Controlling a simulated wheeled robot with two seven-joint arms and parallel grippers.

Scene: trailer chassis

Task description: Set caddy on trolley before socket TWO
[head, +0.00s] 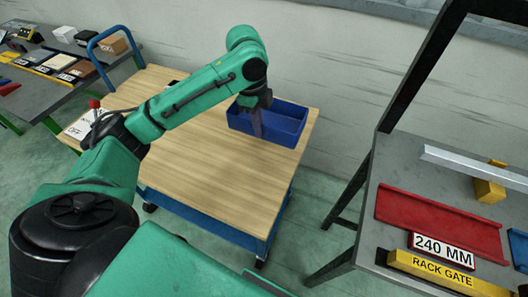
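The caddy, a dark blue open bin (288,130), sits on the far right part of the wooden top of the trolley (215,165). The trolley has a blue frame and a blue push handle at its far left. My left gripper (257,128) points down at the caddy's left part, and its fingers overlap the bin in the picture. I cannot tell whether they grip a wall or divider of it. The hand hides some of the caddy's left side. My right gripper is not in view. I see no label reading socket TWO.
A grey bench (400,185) at right carries a red tray (440,220), a yellow RACK GATE block (440,268) and a 240 MM sign (443,248). A bench with labelled blocks stands at far left. A red-knobbed control box (88,120) is by the trolley's left. The trolley top's middle is clear.

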